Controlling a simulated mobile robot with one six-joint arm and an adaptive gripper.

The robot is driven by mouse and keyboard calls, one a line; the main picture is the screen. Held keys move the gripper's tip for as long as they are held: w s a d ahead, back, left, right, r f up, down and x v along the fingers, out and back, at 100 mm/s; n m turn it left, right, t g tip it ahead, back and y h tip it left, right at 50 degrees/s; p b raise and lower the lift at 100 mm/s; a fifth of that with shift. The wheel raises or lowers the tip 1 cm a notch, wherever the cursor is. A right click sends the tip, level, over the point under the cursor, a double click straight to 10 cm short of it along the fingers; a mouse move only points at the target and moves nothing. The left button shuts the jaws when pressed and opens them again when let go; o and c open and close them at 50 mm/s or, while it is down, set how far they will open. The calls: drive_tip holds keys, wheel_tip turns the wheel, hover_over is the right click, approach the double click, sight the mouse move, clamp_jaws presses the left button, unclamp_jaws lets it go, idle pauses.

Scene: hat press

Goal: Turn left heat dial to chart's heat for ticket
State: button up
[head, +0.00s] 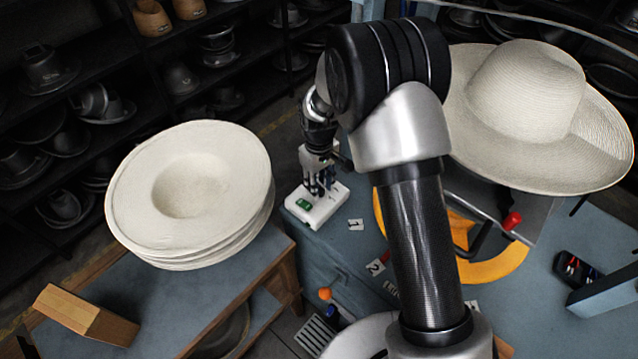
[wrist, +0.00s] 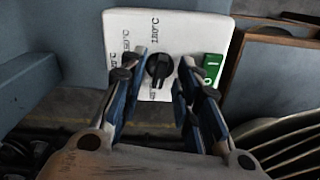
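A white control box (head: 318,208) stands at the bench's left edge, left of my forearm in the head view. In the wrist view, its white face (wrist: 203,31) carries a black heat dial (wrist: 159,67) with printed temperatures around it; 180°C stands above the dial and the others are partly hidden or hard to read. I cannot tell the pointer's exact setting. My gripper (wrist: 163,64) is open, with its blue-and-black fingers on both sides of the dial and gaps visible. It points down at the box in the head view (head: 319,187). No chart or ticket is readable.
A green switch (wrist: 212,68) sits right of the dial. A wide straw hat (head: 525,95) is at right, and stacked pale hats (head: 190,190) are at left. A red-tipped handle (head: 512,221) stands near the press.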

drive_tip(key=shift+c, duration=0.6)
clamp_jaws()
drive_tip(key=m+p, duration=0.1)
drive_tip(key=m, duration=0.6)
drive_tip(key=shift+m, duration=0.3)
drive_tip(key=m+p, duration=0.1)
drive_tip(key=m, duration=0.3)
drive_tip(key=shift+m, duration=2)
